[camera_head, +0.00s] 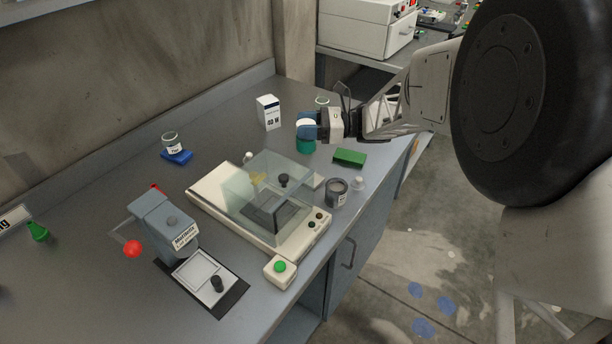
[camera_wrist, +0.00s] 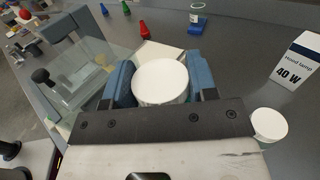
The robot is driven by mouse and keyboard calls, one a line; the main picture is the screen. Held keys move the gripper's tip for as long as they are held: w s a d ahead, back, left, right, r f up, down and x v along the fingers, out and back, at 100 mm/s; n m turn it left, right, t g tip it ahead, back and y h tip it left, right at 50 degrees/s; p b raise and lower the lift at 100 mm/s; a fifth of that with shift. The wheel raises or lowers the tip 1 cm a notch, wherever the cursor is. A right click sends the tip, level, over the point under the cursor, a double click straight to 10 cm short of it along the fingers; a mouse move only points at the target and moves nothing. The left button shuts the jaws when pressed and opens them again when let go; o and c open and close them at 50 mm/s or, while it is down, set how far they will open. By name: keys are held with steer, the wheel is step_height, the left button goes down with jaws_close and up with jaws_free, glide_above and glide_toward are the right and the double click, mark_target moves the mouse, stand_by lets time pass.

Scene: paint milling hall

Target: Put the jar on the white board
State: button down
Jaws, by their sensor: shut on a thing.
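My gripper (camera_head: 308,128) has blue fingers and is shut on a jar (camera_head: 306,146) with a teal body and a white lid. The jar is upright at the back right of the bench, behind the green block; I cannot tell whether it touches the bench. In the wrist view its round white lid (camera_wrist: 160,80) sits between the two fingers, and its lower part is mostly hidden. A flat white plate (camera_head: 197,272) with a black knob lies on a black base at the front of the bench. I cannot tell whether this is the white board.
A cream instrument (camera_head: 213,194) with a glass cover stands mid-bench. A green block (camera_head: 349,158), a grey tin (camera_head: 337,193) and a white lamp box (camera_head: 268,112) are near my gripper. Another pale-lidded jar (camera_wrist: 269,124) stands close by. A glass jar (camera_head: 170,142) sits on a blue block.

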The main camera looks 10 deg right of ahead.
mark_target(306, 144)
steer(key=shift+f, duration=0.1)
steer(key=shift+f, duration=3)
steer(key=shift+f, duration=1.9)
steer(key=shift+f, duration=0.15)
steer(key=shift+c, duration=2.1)
jaws_free()
